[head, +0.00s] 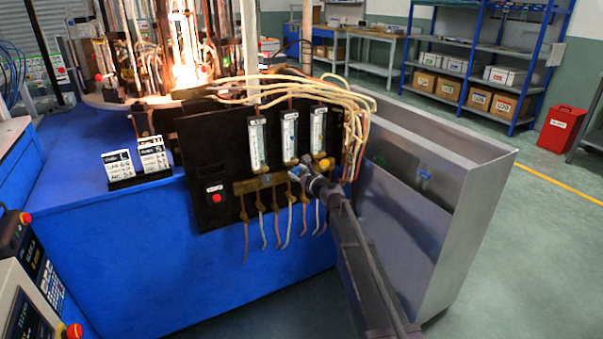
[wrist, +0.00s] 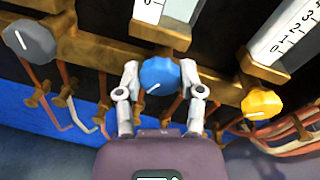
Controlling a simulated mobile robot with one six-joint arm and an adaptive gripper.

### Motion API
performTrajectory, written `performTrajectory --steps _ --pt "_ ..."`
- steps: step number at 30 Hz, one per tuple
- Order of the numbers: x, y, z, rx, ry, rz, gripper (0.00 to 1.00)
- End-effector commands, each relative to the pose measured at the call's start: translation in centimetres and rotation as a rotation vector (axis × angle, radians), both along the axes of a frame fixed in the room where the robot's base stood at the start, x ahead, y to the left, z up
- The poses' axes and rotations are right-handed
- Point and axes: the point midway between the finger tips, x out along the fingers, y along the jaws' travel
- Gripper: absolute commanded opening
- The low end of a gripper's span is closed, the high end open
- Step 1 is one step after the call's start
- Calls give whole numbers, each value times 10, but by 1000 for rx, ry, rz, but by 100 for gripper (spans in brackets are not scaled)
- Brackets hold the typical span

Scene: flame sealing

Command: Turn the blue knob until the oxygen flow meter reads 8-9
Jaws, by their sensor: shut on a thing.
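The blue knob (wrist: 160,76) sits at the middle of the wrist view, with a white pointer line on its face. My gripper (wrist: 161,82) has one finger on each side of the knob and is shut on it. In the head view my gripper (head: 306,177) reaches the panel below the middle flow meter (head: 290,136) and mostly hides the knob. The lower end of a flow meter tube (wrist: 166,10) with a scale shows above the blue knob in the wrist view. I cannot read its level in either view.
A grey knob (wrist: 30,40) is to the left and a yellow knob (wrist: 262,105) to the right of the blue one. Thin copper pipes hang below the brass bar. A metal bin (head: 440,190) stands right of the panel. Flames (head: 187,60) burn behind.

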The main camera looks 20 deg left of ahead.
Motion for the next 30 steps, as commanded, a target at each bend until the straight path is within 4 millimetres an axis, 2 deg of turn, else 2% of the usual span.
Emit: performTrajectory --steps 8,9,12,24,30 --pt "1 3 0 0 0 3 2" --pt "1 3 0 1 1 3 59" --pt "0 2 0 1 1 3 84" --pt "0 -1 0 1 2 0 83" --pt "0 -12 0 10 10 -12 83"
